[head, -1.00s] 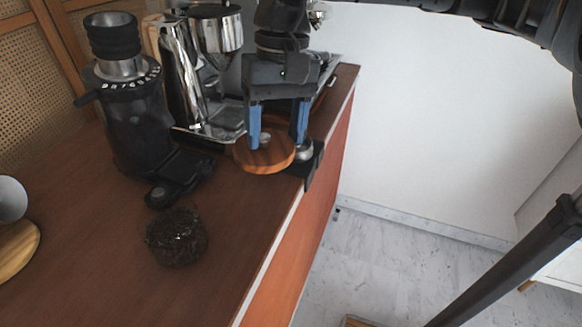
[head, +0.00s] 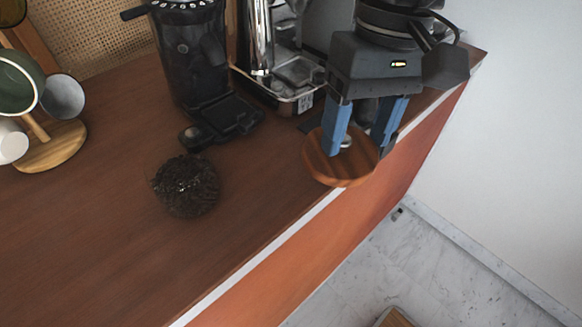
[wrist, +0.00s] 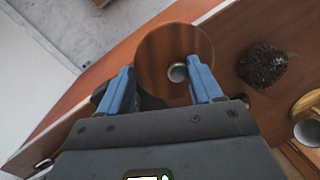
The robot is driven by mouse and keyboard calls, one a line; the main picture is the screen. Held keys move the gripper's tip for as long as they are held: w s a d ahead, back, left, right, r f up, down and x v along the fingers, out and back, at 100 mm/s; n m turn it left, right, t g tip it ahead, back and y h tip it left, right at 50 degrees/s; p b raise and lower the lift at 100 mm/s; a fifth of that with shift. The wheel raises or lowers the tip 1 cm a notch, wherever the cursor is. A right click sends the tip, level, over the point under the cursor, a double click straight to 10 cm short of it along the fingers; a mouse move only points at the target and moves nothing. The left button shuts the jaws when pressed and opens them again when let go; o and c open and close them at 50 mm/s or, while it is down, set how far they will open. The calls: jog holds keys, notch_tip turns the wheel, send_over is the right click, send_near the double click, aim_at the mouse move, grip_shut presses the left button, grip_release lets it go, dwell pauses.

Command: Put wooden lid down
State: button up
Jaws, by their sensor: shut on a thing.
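The wooden lid (head: 338,168) is a round reddish-brown disc with a small metal knob on top. My gripper (head: 361,135) has its blue fingers pointing down at the lid and is shut on its knob. The lid hangs over the counter's front edge region, roughly level. In the wrist view the lid (wrist: 165,50) lies beyond the blue fingers of my gripper (wrist: 165,90), with the metal knob between them. I cannot tell how high the lid is above the counter.
A dark round textured clump (head: 186,186) stands on the wooden counter (head: 100,250). A black grinder (head: 192,55) and a metal coffee machine (head: 290,75) stand behind. A mug stand (head: 50,150) holds cups at left. The counter's middle and front left are clear.

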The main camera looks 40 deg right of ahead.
jog(key=w+a+f, duration=0.1)
jog(key=w, duration=0.1)
jog(key=w+a+f+p, duration=0.1)
jog(key=w+f, duration=0.1)
jog(key=w, duration=0.1)
jog(key=w+a+f+p, duration=0.1)
jog(key=w+f, duration=0.1)
jog(key=w, duration=0.1)
jog(key=shift+w+a+f, duration=0.15)
jog(key=shift+a, duration=0.15)
jog(key=shift+f+p, duration=0.45)
jog(key=shift+f, duration=1.6)
jog(key=shift+f, duration=0.15)
jog(key=o, duration=1.1)
jog(key=shift+c, duration=0.2)
